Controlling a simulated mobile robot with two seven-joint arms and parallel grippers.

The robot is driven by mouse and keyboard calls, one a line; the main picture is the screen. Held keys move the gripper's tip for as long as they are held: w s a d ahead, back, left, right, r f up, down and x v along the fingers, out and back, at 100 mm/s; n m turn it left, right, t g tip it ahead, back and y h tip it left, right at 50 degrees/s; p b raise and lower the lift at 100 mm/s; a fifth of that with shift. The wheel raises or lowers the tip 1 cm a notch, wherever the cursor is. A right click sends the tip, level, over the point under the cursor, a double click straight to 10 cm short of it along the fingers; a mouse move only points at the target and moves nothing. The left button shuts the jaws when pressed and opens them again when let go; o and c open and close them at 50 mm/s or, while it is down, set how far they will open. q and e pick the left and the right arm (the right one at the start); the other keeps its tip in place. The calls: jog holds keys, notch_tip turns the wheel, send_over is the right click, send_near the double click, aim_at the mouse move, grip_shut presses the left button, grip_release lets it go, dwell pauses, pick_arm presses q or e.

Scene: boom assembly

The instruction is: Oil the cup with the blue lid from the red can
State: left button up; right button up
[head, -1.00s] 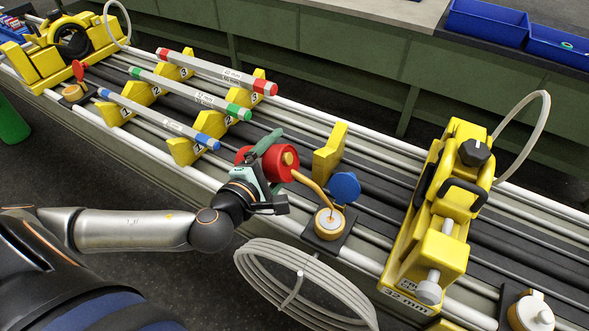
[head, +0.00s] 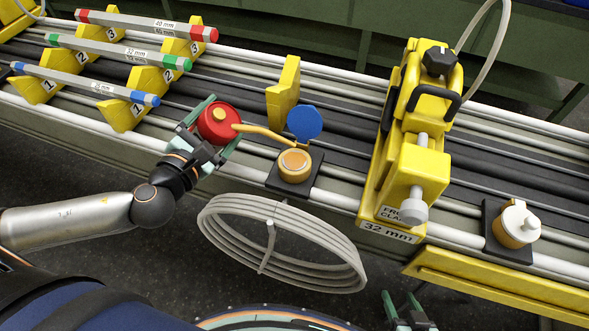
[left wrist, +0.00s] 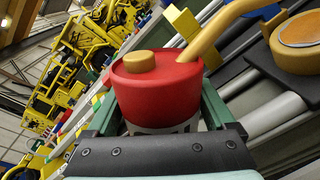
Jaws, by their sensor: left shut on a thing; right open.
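The red can (head: 218,123) has a yellow cap and a long yellow spout pointing right. My left gripper (head: 212,130) is shut around its body and holds it beside the cup. The can also fills the middle of the left wrist view (left wrist: 157,92), between the fingers. The brass cup (head: 294,165) stands on a black base on the rails, its blue lid (head: 304,123) swung up and open. The spout tip is close to the cup's back-left side, near the lid; I cannot tell whether it touches. My right gripper (head: 408,312) is open and empty at the bottom edge.
A coil of grey hose (head: 283,247) hangs in front of the cup. A yellow clamp (head: 412,160) stands to the right, with a white-lidded cup (head: 516,225) beyond it. A yellow bracket (head: 284,92) stands behind the cup. Labelled rods (head: 120,53) rest on yellow holders at left.

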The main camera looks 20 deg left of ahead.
aim_at(217, 103)
pick_arm(q)
jog(key=shift+a+f, duration=0.1)
jog(key=shift+f, duration=0.3)
jog(key=shift+r, duration=0.15)
pick_arm(e)
jog(key=shift+f, duration=0.45)
pick_arm(q)
jog(key=shift+n, duration=0.3)
jog(key=shift+r+n, duration=0.6)
jog(key=shift+r, duration=0.05)
notch_tip(217, 103, up, 5)
jog(key=n+t+h+p, duration=0.1)
jog(key=n, duration=0.4)
jog(key=shift+f, duration=0.15)
pick_arm(e)
jog(key=shift+r, duration=0.75)
